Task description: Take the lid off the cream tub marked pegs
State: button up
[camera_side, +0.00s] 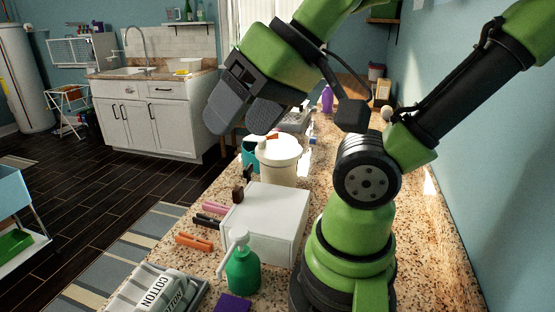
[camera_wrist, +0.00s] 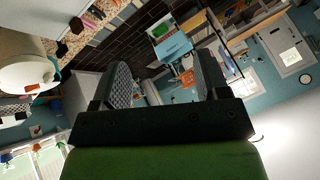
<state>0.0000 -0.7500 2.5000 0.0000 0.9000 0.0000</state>
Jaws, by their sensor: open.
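The cream tub (camera_side: 278,168) stands upright on the speckled counter, with its pale round lid (camera_side: 281,148) on top. Its "pegs" marking cannot be read. A small orange piece shows at the lid's far edge; I cannot tell whether it is on the lid or behind it. My gripper (camera_side: 237,122) is open and empty, above and to the left of the tub in the side view, apart from it. In the wrist view, my gripper (camera_wrist: 165,78) points out over the room, and a cream round container (camera_wrist: 22,62), apparently the tub, is at the left edge.
A white box (camera_side: 264,222) stands in front of the tub, with a green pump bottle (camera_side: 242,268) nearer. A teal container (camera_side: 249,152) is close beside the tub. Pegs, including an orange one (camera_side: 194,242), lie along the counter's left edge. A purple bottle (camera_side: 327,98) stands farther back.

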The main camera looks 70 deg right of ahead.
jog(key=w+d+r+n+g+h, duration=0.1)
jog(key=w+d+n+g+h, duration=0.25)
jog(key=w+d, duration=1.15)
jog(key=g+y, duration=0.2)
jog(key=g, duration=0.2)
send_near(279, 148)
jog(key=w+r, duration=0.3)
jog(key=w, duration=0.2)
jog(key=shift+n+h, duration=0.25)
jog(key=shift+n, duration=0.3)
jog(key=f, duration=0.4)
jog(key=shift+a, duration=0.3)
jog(key=shift+s+a+f, duration=0.1)
jog(key=shift+f, duration=1.4)
jog(key=shift+s+a+f, duration=0.1)
jog(key=shift+f, duration=1.4)
jog(key=c, duration=1)
